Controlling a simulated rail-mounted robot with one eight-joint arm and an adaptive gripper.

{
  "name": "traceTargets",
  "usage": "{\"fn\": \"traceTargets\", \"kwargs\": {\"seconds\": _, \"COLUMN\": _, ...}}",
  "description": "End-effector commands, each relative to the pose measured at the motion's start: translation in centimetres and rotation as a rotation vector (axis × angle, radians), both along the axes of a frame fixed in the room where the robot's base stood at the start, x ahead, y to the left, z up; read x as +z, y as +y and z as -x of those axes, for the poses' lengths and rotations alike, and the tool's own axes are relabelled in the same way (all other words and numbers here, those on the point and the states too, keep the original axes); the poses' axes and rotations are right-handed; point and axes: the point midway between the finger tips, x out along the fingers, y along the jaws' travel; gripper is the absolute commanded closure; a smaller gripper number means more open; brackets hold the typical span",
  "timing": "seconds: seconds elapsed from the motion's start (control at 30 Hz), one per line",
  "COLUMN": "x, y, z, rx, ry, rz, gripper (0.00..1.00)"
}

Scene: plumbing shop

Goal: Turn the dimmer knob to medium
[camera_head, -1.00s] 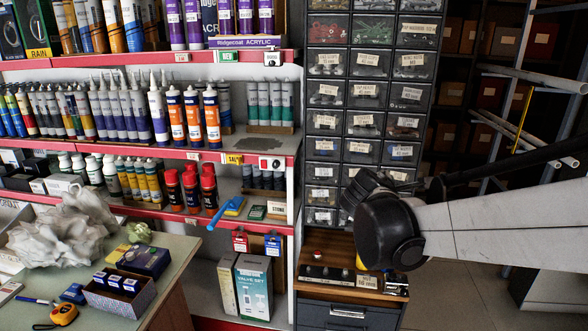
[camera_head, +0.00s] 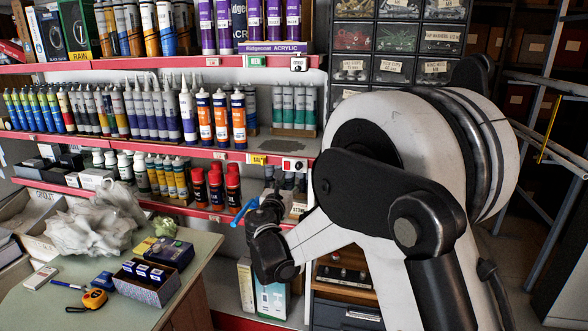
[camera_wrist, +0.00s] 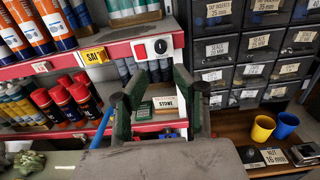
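A round dark knob (camera_wrist: 160,46) with a white face sits on the front edge of the red-fronted shelf, beside a red button (camera_wrist: 138,50). In the head view, the small control panel (camera_head: 294,165) is on the lower right shelf edge, too small to read its setting. My gripper (camera_wrist: 158,95) is open and empty in the wrist view, its two green fingers apart below the knob and not touching it. In the head view my gripper (camera_head: 266,204) is just below and left of the panel.
A blue-handled tool (camera_head: 244,211) sticks out from the shelf beside my gripper. Red-capped cans (camera_wrist: 70,97) stand to the left. Labelled drawers (camera_wrist: 250,45) stand to the right, above a wooden top with yellow and blue cups (camera_wrist: 285,124).

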Motion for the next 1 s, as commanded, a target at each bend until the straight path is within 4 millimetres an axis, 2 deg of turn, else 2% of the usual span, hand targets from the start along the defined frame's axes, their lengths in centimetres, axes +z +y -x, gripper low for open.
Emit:
{"fn": "traceTargets", "kwargs": {"seconds": 0.4, "x": 0.0, "y": -1.3, "z": -7.7, "rx": -0.002, "ry": 0.001, "rz": -0.003, "gripper": 0.72}}
{"fn": "traceTargets", "kwargs": {"seconds": 0.6, "x": 0.0, "y": -1.7, "z": -10.4, "rx": -0.002, "ry": 0.001, "rz": -0.003, "gripper": 0.72}}
{"fn": "traceTargets", "kwargs": {"seconds": 0.8, "x": 0.0, "y": -1.9, "z": -11.7, "rx": -0.001, "ry": 0.001, "rz": -0.003, "gripper": 0.72}}
{"fn": "traceTargets", "kwargs": {"seconds": 1.0, "x": 0.0, "y": -1.9, "z": -11.8, "rx": -0.001, "ry": 0.001, "rz": -0.003, "gripper": 0.72}}
